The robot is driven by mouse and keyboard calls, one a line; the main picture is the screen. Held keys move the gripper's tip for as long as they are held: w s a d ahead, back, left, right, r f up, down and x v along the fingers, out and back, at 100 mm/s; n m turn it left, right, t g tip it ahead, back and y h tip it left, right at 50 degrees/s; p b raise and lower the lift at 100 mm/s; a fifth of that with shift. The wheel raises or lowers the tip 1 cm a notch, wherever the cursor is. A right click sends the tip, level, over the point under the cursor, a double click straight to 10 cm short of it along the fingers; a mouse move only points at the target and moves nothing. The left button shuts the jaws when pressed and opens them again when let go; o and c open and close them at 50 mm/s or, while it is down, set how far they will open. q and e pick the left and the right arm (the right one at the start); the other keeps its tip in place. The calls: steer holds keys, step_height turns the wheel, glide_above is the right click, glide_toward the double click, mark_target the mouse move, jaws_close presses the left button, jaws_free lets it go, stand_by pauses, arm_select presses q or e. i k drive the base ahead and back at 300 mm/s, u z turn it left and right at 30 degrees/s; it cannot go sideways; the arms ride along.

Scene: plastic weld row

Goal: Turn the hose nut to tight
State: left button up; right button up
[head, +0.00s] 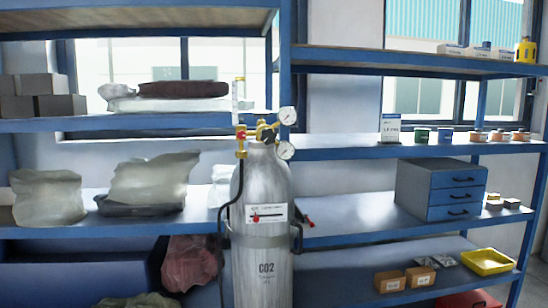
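A silver gas cylinder (266,205) marked CO2 stands upright in front of the shelves at the picture's middle. A brass regulator (265,132) with two round gauges, an upper one (287,116) and a lower one (285,150), sits on its top. A clear upright flow tube (239,92) rises at the left of the regulator, with a red and brass fitting (241,140) below it. A black hose (222,212) runs down the cylinder's left side. The hose nut is too small to tell apart from the other fittings. Neither of my grippers is in view.
Blue shelves (340,153) stand behind the cylinder on both sides. A grey drawer unit (440,190), small boxes (405,281) and a yellow tray (487,262) are on the right. Wrapped bags (155,180) lie on the left. A strap (262,237) goes around the cylinder.

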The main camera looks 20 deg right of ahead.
mark_target(239, 154)
steer(key=u, duration=0.15)
steer(key=i, duration=0.9)
steer(key=z, duration=0.2)
steer(key=k, duration=0.75)
steer(key=u, duration=0.25)
steer(key=i, duration=0.8)
steer(key=z, duration=0.1)
